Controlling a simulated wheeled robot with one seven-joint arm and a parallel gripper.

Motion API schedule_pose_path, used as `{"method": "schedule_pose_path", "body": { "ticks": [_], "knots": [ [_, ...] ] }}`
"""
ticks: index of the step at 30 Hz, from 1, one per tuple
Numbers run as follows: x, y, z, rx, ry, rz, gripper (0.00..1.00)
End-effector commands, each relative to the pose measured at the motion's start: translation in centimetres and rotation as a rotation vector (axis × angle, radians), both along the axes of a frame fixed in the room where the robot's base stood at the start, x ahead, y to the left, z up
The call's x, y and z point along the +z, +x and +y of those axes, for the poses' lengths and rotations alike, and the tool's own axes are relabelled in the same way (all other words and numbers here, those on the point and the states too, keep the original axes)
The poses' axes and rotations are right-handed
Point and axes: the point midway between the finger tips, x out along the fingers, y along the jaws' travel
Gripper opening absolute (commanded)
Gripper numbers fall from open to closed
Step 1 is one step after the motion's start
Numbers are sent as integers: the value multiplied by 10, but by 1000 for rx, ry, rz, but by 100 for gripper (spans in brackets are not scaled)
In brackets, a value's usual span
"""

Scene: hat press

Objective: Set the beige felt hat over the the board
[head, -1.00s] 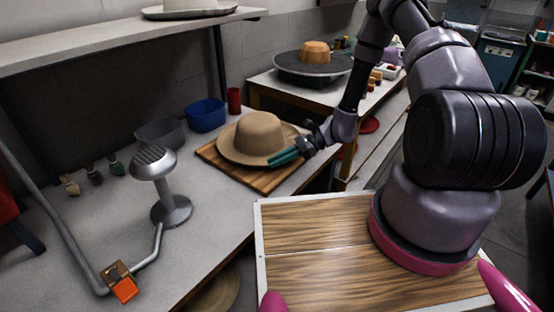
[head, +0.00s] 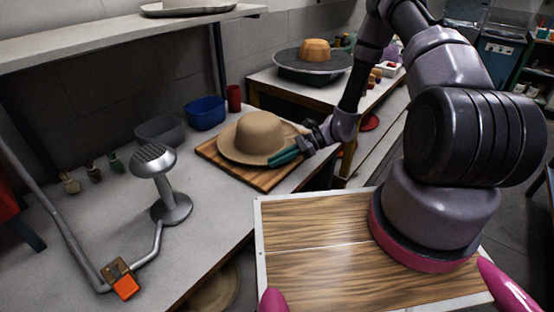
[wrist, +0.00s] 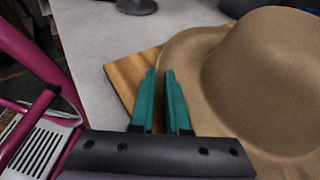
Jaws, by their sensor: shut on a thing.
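The beige felt hat (head: 252,137) sits upright, brim down, over the wooden board (head: 263,179) on the bench. The board shows at the hat's left, front and right edges. My gripper (head: 287,157) is at the right front of the hat, at brim height, shut on the brim. In the wrist view, the teal fingers (wrist: 165,103) lie at the brim's edge, with the hat's crown (wrist: 265,60) on the right and a corner of the board (wrist: 130,75) beyond. Whether the brim touches the board all round cannot be told.
A metal steamer stand (head: 155,165) is left of the board. A blue bin (head: 206,114), a grey bin (head: 161,131) and a red cup (head: 234,98) stand behind. A shelf (head: 130,28) hangs above.

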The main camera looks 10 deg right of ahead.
Motion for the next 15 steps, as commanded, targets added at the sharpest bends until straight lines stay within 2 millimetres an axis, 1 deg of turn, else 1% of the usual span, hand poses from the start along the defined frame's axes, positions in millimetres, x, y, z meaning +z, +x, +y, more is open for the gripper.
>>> {"method": "schedule_pose_path", "body": {
  "ticks": [8,9,11,12,15],
  "knots": [
    [-4,0,0,0,0,0,0],
    [-4,0,0,0,0,0,18],
    [-4,0,0,0,0,0,41],
    [-4,0,0,0,0,0,49],
    [-4,0,0,0,0,0,49]
  ]
}}
